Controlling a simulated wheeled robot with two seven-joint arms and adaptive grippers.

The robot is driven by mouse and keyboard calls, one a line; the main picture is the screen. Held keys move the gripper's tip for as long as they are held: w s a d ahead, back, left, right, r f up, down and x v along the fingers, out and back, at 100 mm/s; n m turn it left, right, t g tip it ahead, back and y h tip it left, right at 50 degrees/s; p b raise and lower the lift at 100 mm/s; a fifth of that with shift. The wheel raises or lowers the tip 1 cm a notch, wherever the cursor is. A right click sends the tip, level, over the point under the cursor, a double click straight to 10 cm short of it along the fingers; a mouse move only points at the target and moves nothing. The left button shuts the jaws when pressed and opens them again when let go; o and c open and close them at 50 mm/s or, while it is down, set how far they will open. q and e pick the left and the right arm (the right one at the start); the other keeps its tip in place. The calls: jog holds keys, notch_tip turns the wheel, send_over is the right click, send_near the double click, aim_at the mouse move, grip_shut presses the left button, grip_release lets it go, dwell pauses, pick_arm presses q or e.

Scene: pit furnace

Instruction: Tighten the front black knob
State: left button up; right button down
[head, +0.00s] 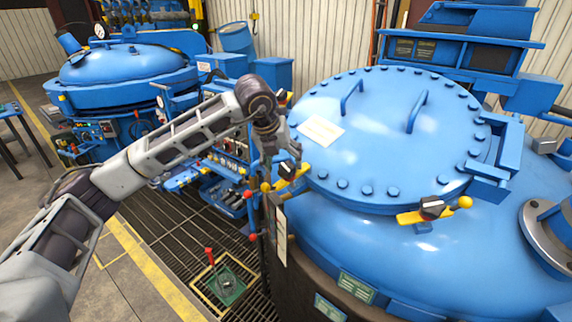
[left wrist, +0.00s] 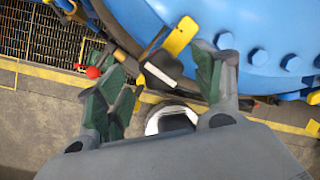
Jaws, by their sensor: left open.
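A black knob (head: 287,170) on a yellow clamp arm (head: 294,184) sits at the left rim of the big blue lid (head: 385,135). A second black knob (head: 432,207) on another yellow clamp arm (head: 410,218) is at the lid's near right rim. My left gripper (head: 283,150) is at the left knob and partly covers it. In the left wrist view, the gripper (left wrist: 160,72) is open, with green-padded fingers on either side of a black knob (left wrist: 163,66); contact cannot be told. A yellow clamp piece (left wrist: 181,36) lies just beyond. My right gripper is not in view.
The blue vessel (head: 400,255) fills the right side. Lid handles (head: 417,111) and rim bolts stand up. A control panel (head: 228,160) and red-knobbed levers (head: 248,195) are left of the vessel. A floor grate (head: 180,235) lies below.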

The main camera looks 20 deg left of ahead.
aim_at(286, 165)
pick_arm(q)
jog(key=shift+p+x, duration=0.4)
jog(key=shift+x, duration=1.4)
jog(key=shift+c, duration=0.4)
jog(key=c, duration=0.9)
